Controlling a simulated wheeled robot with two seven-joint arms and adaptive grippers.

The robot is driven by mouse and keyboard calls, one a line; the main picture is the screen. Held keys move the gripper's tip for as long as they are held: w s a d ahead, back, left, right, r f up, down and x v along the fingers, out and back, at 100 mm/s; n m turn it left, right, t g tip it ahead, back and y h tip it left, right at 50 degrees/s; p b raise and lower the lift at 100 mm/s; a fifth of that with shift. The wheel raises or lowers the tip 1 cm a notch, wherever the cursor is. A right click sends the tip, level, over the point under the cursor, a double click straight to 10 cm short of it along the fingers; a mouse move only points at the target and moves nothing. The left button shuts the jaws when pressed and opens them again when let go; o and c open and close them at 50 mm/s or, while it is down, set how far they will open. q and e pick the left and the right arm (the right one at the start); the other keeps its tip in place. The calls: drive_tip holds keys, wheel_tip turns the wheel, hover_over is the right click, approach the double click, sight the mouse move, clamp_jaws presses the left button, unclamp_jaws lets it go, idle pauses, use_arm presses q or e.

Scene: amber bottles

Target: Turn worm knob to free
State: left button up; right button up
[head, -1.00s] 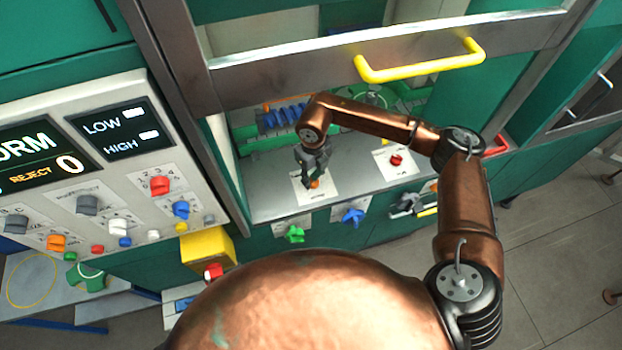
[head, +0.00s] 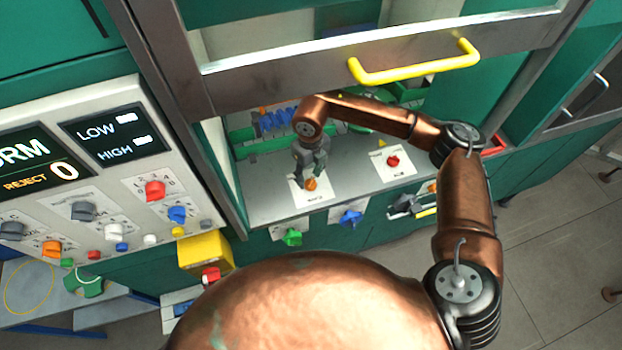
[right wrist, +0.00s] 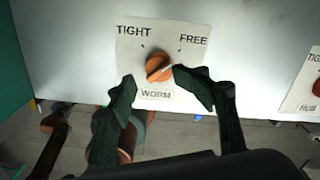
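The orange worm knob (head: 311,184) sits on a white label plate on the grey ledge. In the right wrist view the knob (right wrist: 159,67) stands between the words TIGHT at left and FREE at right, with WORM below. Its pale pointer line slants right and slightly up, roughly to the FREE side. My right gripper (head: 311,174) is over the knob. In the right wrist view its dark fingers (right wrist: 154,79) are apart, one on each side of the knob's near edge. The right fingertip is very close to the knob; contact cannot be told. My left gripper is out of view.
A red knob (head: 392,161) on its own plate is to the right. Green (head: 291,237) and blue (head: 351,217) knobs are on the front face below. The window frame with a yellow handle (head: 415,63) is above. A control panel (head: 110,215) stands at left.

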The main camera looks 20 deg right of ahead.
sight(311, 181)
wheel_tip(311, 181, up, 9)
drive_tip(key=shift+f, duration=0.2)
drive_tip(key=shift+d, duration=0.1)
idle(0.5)
